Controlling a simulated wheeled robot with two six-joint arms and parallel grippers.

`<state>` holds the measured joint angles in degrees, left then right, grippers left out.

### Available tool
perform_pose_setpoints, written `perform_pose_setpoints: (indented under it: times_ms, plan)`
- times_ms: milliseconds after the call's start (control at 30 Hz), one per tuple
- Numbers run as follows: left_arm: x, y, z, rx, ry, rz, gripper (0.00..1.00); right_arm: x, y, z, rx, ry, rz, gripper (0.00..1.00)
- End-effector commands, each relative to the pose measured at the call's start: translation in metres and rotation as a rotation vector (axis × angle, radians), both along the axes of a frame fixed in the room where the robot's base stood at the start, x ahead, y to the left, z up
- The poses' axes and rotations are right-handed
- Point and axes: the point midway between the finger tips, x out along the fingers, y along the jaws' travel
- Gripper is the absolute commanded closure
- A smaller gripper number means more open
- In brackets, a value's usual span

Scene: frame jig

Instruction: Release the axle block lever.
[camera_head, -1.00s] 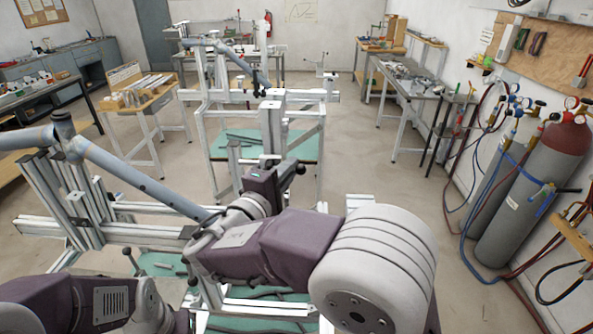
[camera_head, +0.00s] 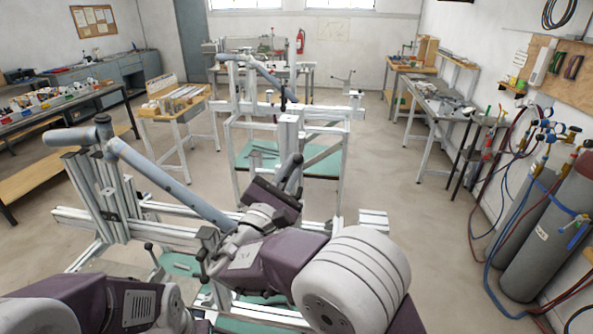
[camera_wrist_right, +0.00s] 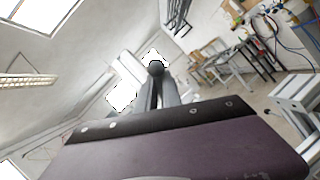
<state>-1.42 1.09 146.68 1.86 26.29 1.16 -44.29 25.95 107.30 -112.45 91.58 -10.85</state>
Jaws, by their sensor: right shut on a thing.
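My right gripper (camera_head: 293,170) is at the upright post of the frame jig, in the middle of the head view. In the right wrist view its two grey fingers (camera_wrist_right: 165,92) are closed together on a dark round knob (camera_wrist_right: 155,68), which appears to be the end of the axle block lever. The lever's shaft and the axle block are hidden behind the fingers and wrist. The jig's pale post (camera_head: 288,132) rises just behind the gripper. A blue-grey frame tube (camera_head: 165,182) slopes down toward my right arm from the left. My left gripper is out of view.
Aluminium jig rails (camera_head: 120,228) stand left of my right arm. Another jig stand with a green shelf (camera_head: 262,155) is behind. Gas cylinders (camera_head: 548,235) with hoses stand at the right. Open floor (camera_head: 400,195) lies between them.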

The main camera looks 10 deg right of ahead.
Motion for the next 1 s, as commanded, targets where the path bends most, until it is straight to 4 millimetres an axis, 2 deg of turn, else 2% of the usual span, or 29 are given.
perform_pose_setpoints:
  times_ms: [500,1000]
  plan:
    - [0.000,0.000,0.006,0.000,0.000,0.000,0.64,0.005,0.017,0.010,-0.398,0.108,-0.001,1.00]
    - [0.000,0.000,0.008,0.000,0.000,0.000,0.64,0.007,0.024,0.011,-0.544,0.149,-0.002,1.00]
